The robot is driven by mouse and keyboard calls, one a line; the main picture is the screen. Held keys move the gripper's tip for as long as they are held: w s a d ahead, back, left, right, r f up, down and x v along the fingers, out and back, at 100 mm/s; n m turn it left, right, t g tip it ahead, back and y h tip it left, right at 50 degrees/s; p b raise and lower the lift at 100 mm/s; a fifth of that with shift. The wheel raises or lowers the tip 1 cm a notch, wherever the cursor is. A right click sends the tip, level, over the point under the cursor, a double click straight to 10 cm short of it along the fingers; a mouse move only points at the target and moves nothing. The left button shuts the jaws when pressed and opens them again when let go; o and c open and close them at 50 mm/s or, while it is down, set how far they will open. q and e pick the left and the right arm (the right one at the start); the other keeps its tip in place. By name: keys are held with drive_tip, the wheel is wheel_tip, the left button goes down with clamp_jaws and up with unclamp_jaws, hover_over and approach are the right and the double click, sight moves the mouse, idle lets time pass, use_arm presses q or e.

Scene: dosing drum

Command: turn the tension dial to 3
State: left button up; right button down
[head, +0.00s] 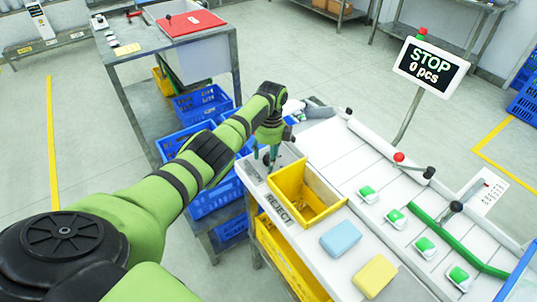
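My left arm reaches from the lower left to the near left end of the white conveyor machine (330,135). My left gripper (268,154) points down there, just behind the yellow reject bin. Its fingers are small and partly hidden by my arm, so their opening is unclear. No dial marked with numbers can be made out for certain. A grey and dark fitting (316,110) sits at the machine's far left corner, beside my wrist and partly covered by it. My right gripper is not in view.
The yellow reject bin (325,206) stands on the machine's front edge, with blue (340,239) and yellow (375,275) blocks beside it. Green-and-white pieces (396,218) lie on the belt. Blue crates (203,104) are left.

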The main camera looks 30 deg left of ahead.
use_arm(q)
drive_tip(key=shift+w+r, duration=0.1)
drive_tip(key=shift+r, duration=0.3)
wheel_tip(320, 180, up, 11)
drive_tip(key=shift+w+r, duration=0.15)
drive_tip(key=shift+w, duration=0.2)
idle(0.3)
